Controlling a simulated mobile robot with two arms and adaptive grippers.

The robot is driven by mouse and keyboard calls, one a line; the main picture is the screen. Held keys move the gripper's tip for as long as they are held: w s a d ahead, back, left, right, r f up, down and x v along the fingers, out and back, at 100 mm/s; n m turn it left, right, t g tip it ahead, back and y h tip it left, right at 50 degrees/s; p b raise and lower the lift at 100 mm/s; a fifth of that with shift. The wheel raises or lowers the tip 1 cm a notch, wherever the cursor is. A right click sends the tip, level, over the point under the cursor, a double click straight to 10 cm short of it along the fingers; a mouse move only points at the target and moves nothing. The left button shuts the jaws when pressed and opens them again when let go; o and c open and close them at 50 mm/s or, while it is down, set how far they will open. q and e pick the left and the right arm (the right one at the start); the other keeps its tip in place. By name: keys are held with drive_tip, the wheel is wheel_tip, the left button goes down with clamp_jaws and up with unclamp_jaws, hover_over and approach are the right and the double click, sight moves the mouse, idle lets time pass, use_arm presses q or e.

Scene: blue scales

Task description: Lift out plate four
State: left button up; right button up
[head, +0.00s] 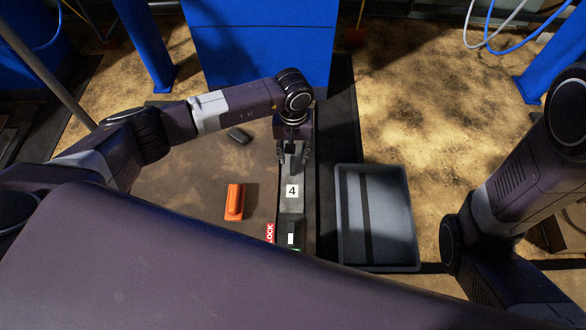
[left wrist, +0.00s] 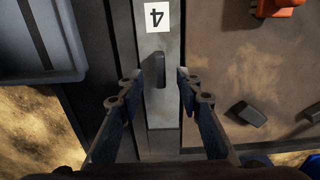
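Plate four is a grey strip (head: 291,207) with a white label reading 4, set in a long dark channel in the head view. In the left wrist view the plate (left wrist: 155,105) carries a small dark upright handle (left wrist: 161,71). My left gripper (head: 293,160) is over the plate's far part, pointing down. In the left wrist view its two fingers (left wrist: 160,76) are apart, one to each side of the handle, with gaps showing. I cannot tell how high the fingertips are above the plate. My right arm shows at the right, but its gripper is out of view.
An empty grey bin (head: 392,215) stands right of the channel. On the brown surface left of it lie an orange block (head: 234,202) and a small dark block (head: 239,135). A red LOCK label (head: 270,233) is near the channel's near end. A blue cabinet (head: 262,45) stands behind.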

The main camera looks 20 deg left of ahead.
sight(293, 163)
use_arm(q)
wheel_tip(293, 163, down, 5)
drive_tip(key=b, duration=0.3)
drive_tip(key=shift+r, duration=0.2)
drive_tip(key=shift+w, duration=0.1)
drive_tip(key=shift+r, duration=0.1)
drive_tip(key=shift+c, duration=0.6)
clamp_jaws()
